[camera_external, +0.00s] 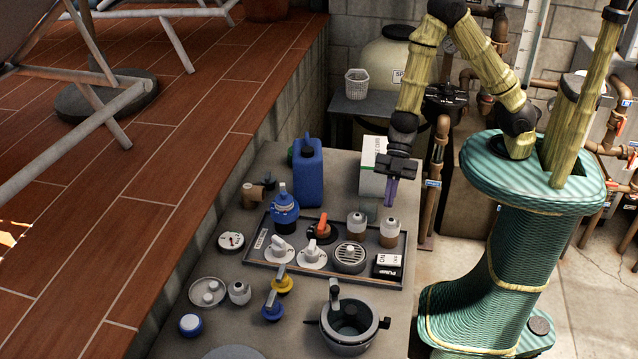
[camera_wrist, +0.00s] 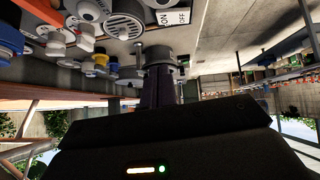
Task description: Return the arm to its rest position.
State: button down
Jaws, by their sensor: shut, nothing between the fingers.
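My gripper (camera_external: 390,192) is shut and empty. In the external view it hangs from my bamboo-coloured arm, with its purple fingers pointing down above the back right of the grey counter (camera_external: 200,268). The fingers are in front of a white and green box (camera_external: 373,160). In the wrist view my gripper (camera_wrist: 160,75) shows as dark fingers close together, with the grey pot behind them.
A tray (camera_external: 402,262) holds several valves, a pump switch (camera_external: 387,266) and a round grille. A blue jug (camera_external: 308,172) stands behind it. A grey pot (camera_external: 347,318) stands at the front right. Pipes (camera_external: 432,185) rise beside the counter. Air above the counter is clear.

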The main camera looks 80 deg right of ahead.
jog(key=w+d+r+m+t+h, duration=0.2)
jog(key=d+m+h, duration=0.25)
jog(key=d, duration=0.45)
jog(key=w+d+r+m+t+h, duration=0.25)
jog(key=d+m, duration=0.25)
jog(key=d, duration=0.4)
jog(key=s+d+r+m+g+h, duration=0.2)
jog(key=s+d+r+m+g, duration=0.1)
jog(key=s+d+m, duration=0.4)
jog(key=shift+s+d+r+m, duration=0.4)
jog(key=shift+s+r+m, duration=0.4)
jog(key=shift+s, duration=0.45)
jog(key=shift+f, duration=0.1)
